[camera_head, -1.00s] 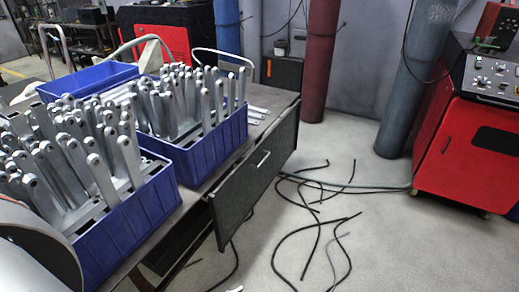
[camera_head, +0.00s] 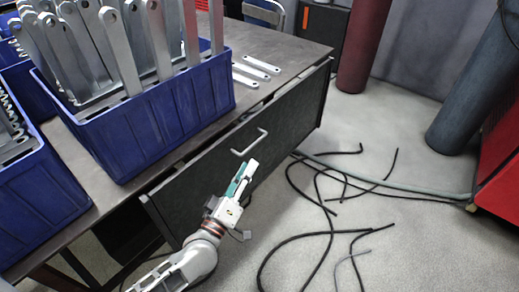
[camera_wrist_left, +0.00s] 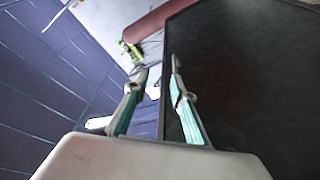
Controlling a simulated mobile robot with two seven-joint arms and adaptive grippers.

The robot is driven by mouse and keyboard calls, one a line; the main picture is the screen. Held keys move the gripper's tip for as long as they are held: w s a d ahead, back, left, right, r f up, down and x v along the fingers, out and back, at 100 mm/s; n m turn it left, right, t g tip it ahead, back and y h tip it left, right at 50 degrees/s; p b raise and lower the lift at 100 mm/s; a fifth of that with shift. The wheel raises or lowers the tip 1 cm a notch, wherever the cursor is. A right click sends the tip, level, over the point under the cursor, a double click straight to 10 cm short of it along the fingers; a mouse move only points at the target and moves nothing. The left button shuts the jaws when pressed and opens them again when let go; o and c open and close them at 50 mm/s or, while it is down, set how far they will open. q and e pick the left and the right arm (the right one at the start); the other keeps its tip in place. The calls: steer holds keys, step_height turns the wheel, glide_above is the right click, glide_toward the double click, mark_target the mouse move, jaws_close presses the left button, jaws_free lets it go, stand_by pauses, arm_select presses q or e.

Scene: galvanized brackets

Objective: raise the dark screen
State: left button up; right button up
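The dark screen (camera_head: 285,120) is a flat, dark panel on the front of the metal table, tilted outward at its lower side. The dark screen (camera_wrist_left: 245,75) fills the right side there. I cannot make out the handle clearly in that view. My right gripper is not in view.
Blue bins (camera_head: 150,135) of upright galvanized brackets stand on the table (camera_head: 290,50). Several flat brackets (camera_head: 262,64) lie beside them. Black cables (camera_head: 330,205) lie on the floor to the right. A red cylinder (camera_head: 362,45) and a grey one (camera_head: 475,100) stand behind.

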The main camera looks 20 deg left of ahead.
mark_target(252, 146)
arm_select(q)
steer(key=w+n, duration=0.1)
steer(key=w, duration=0.2)
steer(key=w+a+n+y+b, duration=0.1)
steer(key=w, duration=0.3)
steer(key=w+a+y+b, duration=0.1)
steer(key=w, duration=0.2)
steer(key=shift+w+a+f+n+t, duration=0.1)
steer(key=shift+w+f+n+t, duration=0.1)
steer(key=shift+n+t, duration=0.15)
jaws_close()
